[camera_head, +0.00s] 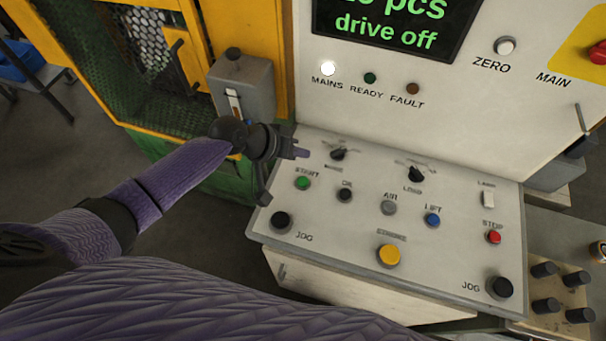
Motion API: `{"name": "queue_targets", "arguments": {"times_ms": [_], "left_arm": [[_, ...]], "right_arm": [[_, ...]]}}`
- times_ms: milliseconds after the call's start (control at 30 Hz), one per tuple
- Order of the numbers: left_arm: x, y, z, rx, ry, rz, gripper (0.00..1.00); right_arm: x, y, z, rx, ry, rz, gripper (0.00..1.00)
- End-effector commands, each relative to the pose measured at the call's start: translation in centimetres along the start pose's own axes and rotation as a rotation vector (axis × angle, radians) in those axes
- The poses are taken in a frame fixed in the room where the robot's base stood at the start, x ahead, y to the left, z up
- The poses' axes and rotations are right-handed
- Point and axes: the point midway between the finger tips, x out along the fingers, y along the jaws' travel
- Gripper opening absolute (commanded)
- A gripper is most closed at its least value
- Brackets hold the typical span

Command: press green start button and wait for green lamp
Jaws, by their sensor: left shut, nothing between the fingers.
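The green START button (303,183) sits at the upper left of the sloped control panel (340,222). The green READY lamp (370,78) on the upright face looks dark green and unlit. The white MAINS lamp (328,68) is lit, and the brown FAULT lamp (413,88) looks dark. My left gripper (303,153) is shut and empty. Its tips appear just above the START button in the picture, over the panel's upper left edge; the gap to the panel cannot be told. My right gripper is not in view.
A display (395,25) reads "drive off". Beside START are a dark button (345,195), the AIR button (389,207) and the blue LIFT button (432,220). A black JOG button (281,221) lies below START. A grey switch box (243,88) stands left of the panel.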

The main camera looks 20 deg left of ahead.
Motion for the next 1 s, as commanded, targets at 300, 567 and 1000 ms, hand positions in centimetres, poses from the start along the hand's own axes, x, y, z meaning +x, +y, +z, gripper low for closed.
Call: {"name": "queue_targets", "arguments": {"times_ms": [300,567,1000], "left_arm": [[0.1,0.0,0.1,-0.001,0.0,0.001,0.0],[1.5,-1.0,1.1,-0.001,-0.001,0.0,0.0],[5.9,-4.2,4.4,-0.002,-0.002,0.0,0.0]], "right_arm": [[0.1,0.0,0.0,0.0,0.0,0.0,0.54],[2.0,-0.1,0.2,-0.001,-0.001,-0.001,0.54],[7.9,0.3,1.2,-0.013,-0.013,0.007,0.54]]}}
